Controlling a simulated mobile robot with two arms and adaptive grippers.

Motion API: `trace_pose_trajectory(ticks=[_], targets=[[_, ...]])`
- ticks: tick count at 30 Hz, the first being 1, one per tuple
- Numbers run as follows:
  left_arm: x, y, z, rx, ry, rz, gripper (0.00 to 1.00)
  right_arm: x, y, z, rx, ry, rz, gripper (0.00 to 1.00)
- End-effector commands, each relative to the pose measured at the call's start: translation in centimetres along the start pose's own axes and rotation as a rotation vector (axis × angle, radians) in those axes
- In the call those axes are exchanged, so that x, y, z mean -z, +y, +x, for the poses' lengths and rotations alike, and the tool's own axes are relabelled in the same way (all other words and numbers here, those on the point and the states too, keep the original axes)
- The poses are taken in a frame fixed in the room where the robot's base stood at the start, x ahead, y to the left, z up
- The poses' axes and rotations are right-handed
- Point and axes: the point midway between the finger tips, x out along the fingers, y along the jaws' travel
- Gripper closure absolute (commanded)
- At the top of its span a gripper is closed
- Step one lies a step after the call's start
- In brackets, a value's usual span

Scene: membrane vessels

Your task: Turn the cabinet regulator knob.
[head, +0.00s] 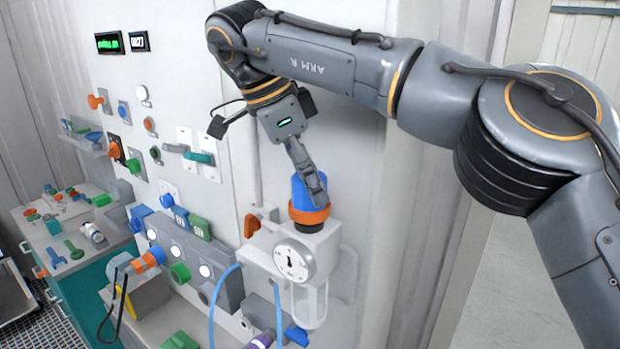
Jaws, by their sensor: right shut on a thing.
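The regulator (325,240) is a pale grey block on the cabinet wall, low in the middle of the head view. It has a round white gauge (294,261) on its front and a clear bowl (309,302) below. Its knob (309,215) stands on top, blue above with an orange band at the base. My right gripper (314,190) reaches down from above and is shut on the blue part of the knob. Its fingers hide part of the knob. My left gripper is out of view.
A red-orange lever (252,225) sits close to the left of the knob. Blue hoses (213,305) run below the regulator. Several switches and handles cover the panel at left. A teal cabinet (95,270) with loose parts on top stands at far left.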

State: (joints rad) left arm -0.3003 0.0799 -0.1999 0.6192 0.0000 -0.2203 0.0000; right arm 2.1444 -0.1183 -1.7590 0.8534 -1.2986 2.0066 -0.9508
Motion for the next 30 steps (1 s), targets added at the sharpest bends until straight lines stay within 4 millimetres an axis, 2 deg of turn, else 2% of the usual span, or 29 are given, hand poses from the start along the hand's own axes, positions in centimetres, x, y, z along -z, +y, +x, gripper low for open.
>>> trace_pose_trajectory(ticks=[9,23,24,26,27,30], targets=[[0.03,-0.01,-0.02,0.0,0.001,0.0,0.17,0.01,-0.02,-0.1,-0.032,-0.001,0.083,0.84],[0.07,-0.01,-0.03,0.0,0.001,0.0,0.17,0.04,-0.03,-0.09,-0.035,-0.001,0.091,0.84],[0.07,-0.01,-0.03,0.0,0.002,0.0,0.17,0.04,-0.03,-0.09,-0.035,-0.001,0.091,0.44],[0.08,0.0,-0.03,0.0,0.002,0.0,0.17,0.04,-0.03,-0.09,-0.035,-0.001,0.091,0.32],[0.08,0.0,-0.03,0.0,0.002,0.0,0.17,0.04,-0.03,-0.08,-0.035,-0.001,0.091,0.29],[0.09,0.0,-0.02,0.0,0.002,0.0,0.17,0.04,-0.03,-0.06,-0.036,-0.001,0.091,0.29]])
